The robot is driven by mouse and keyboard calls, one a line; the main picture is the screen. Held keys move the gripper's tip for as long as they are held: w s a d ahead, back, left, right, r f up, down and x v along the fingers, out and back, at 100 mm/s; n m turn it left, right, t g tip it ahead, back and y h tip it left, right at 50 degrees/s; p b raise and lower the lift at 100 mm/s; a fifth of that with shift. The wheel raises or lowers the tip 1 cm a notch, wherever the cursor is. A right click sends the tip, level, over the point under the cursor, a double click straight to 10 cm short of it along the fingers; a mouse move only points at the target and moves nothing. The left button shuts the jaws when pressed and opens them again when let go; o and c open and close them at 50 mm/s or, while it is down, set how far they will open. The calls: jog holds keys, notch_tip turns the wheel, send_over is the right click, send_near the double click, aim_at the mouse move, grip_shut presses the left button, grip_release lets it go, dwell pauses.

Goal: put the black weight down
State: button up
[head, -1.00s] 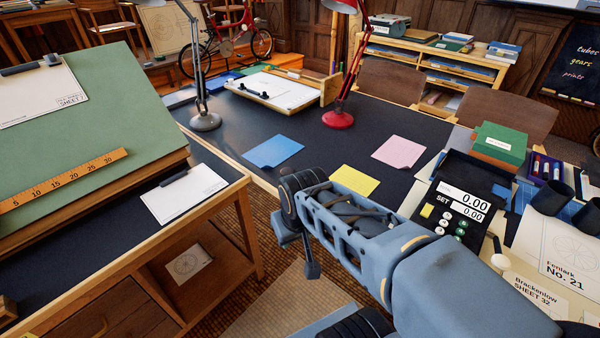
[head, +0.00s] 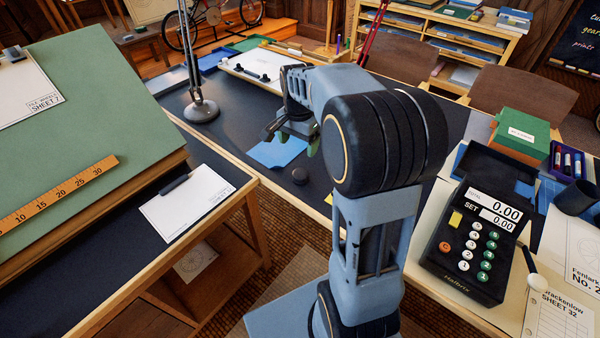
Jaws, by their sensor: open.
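A small round black weight (head: 299,176) sits on the dark top of the long table, just to the right of the blue sheet (head: 274,151). My gripper (head: 298,143) is above and behind the weight in the picture, over the blue sheet. Its jaws are open, with green fingertips pointing down and nothing between them. A gap shows between the fingertips and the weight. Two more small black weights (head: 265,77) lie on the white paper of the drawing board (head: 262,68) farther back. My arm hides the table to the right of the weight.
A grey lamp (head: 201,108) stands left of my gripper. The green drafting board (head: 90,100) is at the left, with a white sheet (head: 187,203) beside it. A calculator (head: 474,245) and green box (head: 522,132) are at the right.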

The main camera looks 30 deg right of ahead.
jog(key=m+b, duration=0.1)
send_over(301, 172)
notch_tip(301, 172, down, 8)
jog(key=shift+w+a+r, duration=0.1)
jog(key=shift+w+r, duration=0.05)
jog(key=shift+r, duration=0.05)
jog(key=shift+s+f+b, duration=0.2)
jog(key=shift+f+b, duration=0.4)
jog(key=shift+f, duration=2.55)
jog(key=shift+c, duration=0.2)
jog(key=c, duration=1.4)
jog(key=shift+r, duration=0.15)
